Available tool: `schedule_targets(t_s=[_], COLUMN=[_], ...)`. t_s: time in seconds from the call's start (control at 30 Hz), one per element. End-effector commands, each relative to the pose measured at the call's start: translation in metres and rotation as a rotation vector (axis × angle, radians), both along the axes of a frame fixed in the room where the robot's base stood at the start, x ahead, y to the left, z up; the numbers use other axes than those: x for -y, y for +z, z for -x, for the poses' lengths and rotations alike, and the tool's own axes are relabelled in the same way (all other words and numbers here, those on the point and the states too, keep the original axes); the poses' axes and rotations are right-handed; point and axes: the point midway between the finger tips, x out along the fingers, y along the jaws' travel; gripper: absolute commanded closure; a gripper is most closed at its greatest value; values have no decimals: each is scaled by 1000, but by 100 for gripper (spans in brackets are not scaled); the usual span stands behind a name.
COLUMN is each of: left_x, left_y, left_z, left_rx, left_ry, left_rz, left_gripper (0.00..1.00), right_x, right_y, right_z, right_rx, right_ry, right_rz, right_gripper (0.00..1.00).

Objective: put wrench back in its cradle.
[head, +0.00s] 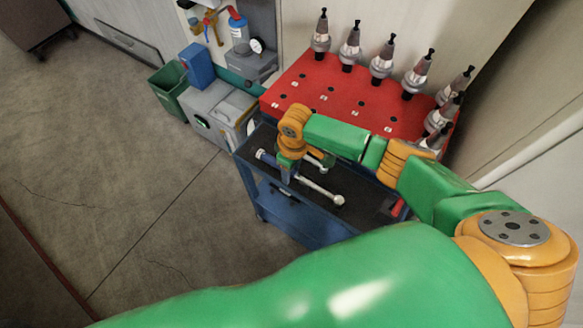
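A long silver wrench (322,191) with a rounded end lies across the dark top of a blue cart (300,222). A blue-and-pale piece (265,156) shows on the other side of my gripper, perhaps the same wrench's other end. My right gripper (287,176) points down over the middle of this line, at or just above the wrench. Its fingers are small and partly hidden by the orange wrist, so I cannot tell whether they are open or shut. I cannot make out a cradle clearly. My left gripper is not in view.
A red rack (330,95) with several tool holders (383,62) stands behind the cart. Another silver piece (322,158) lies near my wrist. A grey case (212,108) and a green bin (168,88) stand left of the cart. The floor at left is clear.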

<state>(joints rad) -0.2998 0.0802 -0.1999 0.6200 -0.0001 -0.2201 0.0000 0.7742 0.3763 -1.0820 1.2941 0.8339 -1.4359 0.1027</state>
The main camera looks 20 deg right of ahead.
Motion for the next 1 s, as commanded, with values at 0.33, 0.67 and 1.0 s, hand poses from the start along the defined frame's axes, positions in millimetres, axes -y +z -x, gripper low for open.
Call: schedule_targets(t_s=[0.33,0.67,1.0], left_x=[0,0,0], left_y=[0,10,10], left_z=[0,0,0], left_rx=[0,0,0], left_ry=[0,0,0], left_rz=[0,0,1], left_gripper=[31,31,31], right_x=[0,2,2], right_y=[2,63,71], right_z=[0,1,3], right_rx=[-1,4,-1], right_ry=[1,1,1], right_rz=[1,0,1], right_gripper=[34,34,34])
